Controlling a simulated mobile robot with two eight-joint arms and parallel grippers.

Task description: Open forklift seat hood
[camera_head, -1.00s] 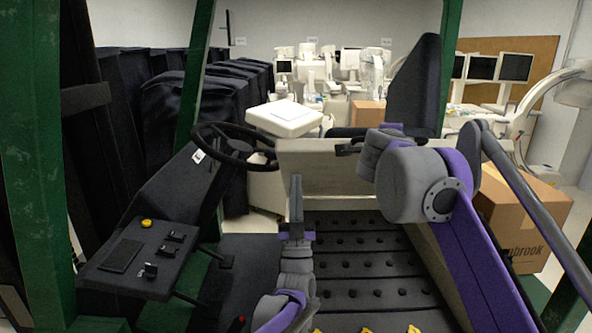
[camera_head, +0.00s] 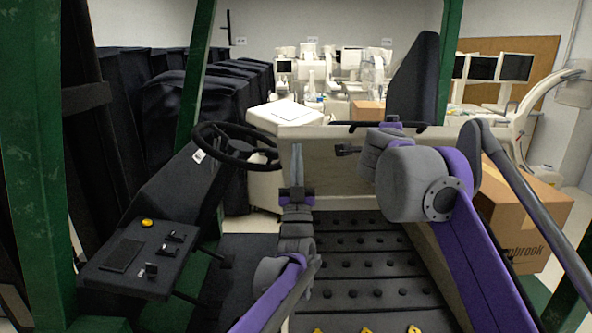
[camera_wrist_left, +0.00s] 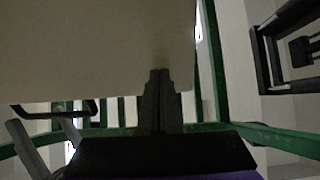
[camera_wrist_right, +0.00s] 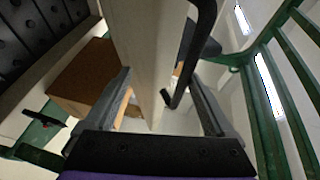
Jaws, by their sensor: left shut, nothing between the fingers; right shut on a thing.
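The forklift seat hood (camera_head: 325,160) is the pale box front below the dark seat backrest (camera_head: 412,85). Its front face looks raised or tilted; how far it is open I cannot tell. My left gripper (camera_head: 297,150) is shut and empty, pointing up in front of the hood. In the left wrist view its fingertips (camera_wrist_left: 160,78) lie against or very near the pale hood surface (camera_wrist_left: 90,50). My right gripper (camera_wrist_right: 160,80) has its fingers spread around a pale hood part (camera_wrist_right: 145,45), beside a bent black rod (camera_wrist_right: 203,40). My right arm partly hides it in the head view.
The steering wheel (camera_head: 235,143) and the control console (camera_head: 130,255) are at the left. Green posts (camera_head: 40,170) frame the cab. A studded black floor (camera_head: 360,260) lies below the hood.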

